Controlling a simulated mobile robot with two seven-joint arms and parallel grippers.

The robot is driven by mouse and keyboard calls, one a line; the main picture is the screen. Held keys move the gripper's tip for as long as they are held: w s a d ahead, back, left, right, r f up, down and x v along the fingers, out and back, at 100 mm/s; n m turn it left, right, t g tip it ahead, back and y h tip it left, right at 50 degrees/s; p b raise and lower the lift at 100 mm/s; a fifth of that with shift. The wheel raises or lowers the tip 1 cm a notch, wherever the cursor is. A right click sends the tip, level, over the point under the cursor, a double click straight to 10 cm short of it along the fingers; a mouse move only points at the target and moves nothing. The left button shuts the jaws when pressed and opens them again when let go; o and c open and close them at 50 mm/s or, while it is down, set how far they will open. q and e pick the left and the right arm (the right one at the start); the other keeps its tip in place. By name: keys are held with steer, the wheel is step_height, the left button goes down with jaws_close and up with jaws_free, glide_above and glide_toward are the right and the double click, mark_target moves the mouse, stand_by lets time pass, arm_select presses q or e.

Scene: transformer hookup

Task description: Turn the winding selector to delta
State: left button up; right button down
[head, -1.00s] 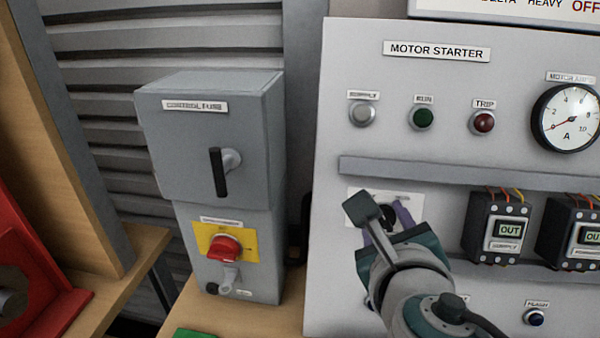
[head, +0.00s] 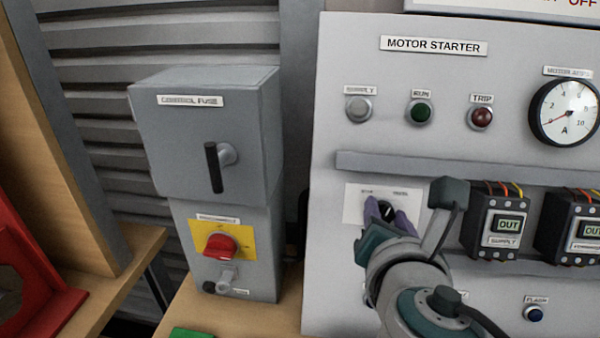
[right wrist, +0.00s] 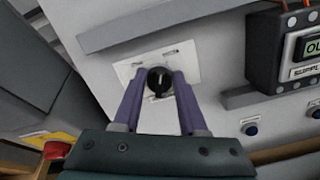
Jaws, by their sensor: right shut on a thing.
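The winding selector is a black round knob (right wrist: 159,80) with a light pointer line, on a white plate (right wrist: 185,62) low on the left of the grey motor starter panel. The plate also shows in the head view (head: 355,203), with small labels along its top that are too blurred to read surely. My right gripper (head: 391,213) has its purple fingers on either side of the knob and is shut on it. In the right wrist view the fingers (right wrist: 158,88) flank the knob. The wrist hides the plate's lower part in the head view. My left gripper is not in view.
Left of the panel stands a grey control fuse box (head: 205,135) with a black handle, above a red rotary switch (head: 221,246) on a yellow plate. A grey rail (head: 420,167) runs above the selector. Black contactors (head: 500,224) sit close to its right.

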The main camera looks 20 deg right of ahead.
steer(key=shift+m+b, duration=0.3)
steer(key=shift+m, duration=1.5)
steer(key=shift+c, duration=2.2)
jaws_free()
steer(key=shift+d, duration=0.1)
steer(key=shift+s, duration=0.15)
steer(key=v, duration=0.9)
steer(key=shift+s+a, duration=0.25)
steer(key=shift+a, duration=0.05)
steer(key=shift+r, duration=0.15)
